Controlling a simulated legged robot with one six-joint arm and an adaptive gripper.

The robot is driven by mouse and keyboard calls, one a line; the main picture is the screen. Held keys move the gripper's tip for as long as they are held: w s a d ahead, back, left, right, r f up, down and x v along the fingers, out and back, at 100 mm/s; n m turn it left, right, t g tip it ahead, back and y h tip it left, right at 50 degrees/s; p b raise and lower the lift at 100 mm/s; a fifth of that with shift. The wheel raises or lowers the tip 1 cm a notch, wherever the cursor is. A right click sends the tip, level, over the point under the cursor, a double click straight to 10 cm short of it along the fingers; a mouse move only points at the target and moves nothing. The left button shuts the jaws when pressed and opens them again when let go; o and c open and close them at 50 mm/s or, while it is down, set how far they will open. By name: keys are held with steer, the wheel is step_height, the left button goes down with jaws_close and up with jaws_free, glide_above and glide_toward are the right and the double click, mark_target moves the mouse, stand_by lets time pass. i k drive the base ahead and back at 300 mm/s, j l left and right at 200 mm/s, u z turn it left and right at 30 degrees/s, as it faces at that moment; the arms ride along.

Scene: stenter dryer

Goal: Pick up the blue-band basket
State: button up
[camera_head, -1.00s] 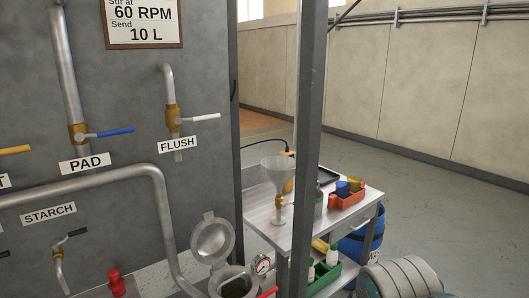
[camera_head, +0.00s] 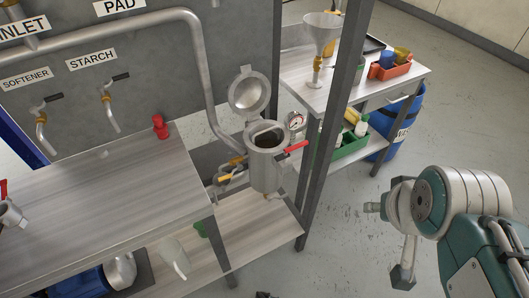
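I cannot tell whether either belongs to a basket. My arm (camera_head: 455,215), grey and teal, shows at the right over open floor, apart from the benches. I cannot make out my gripper's fingers on it.
A lidded pot (camera_head: 265,165) with a gauge stands beside a grey post (camera_head: 338,110). Floor at right is clear.

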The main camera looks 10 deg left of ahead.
mark_target(267, 138)
steer(key=i+l+u, duration=0.1)
steer(key=u, duration=0.3)
steer(key=i+l+u, duration=0.2)
steer(key=u, duration=0.25)
steer(key=i+l+u, duration=0.2)
steer(key=u, duration=0.2)
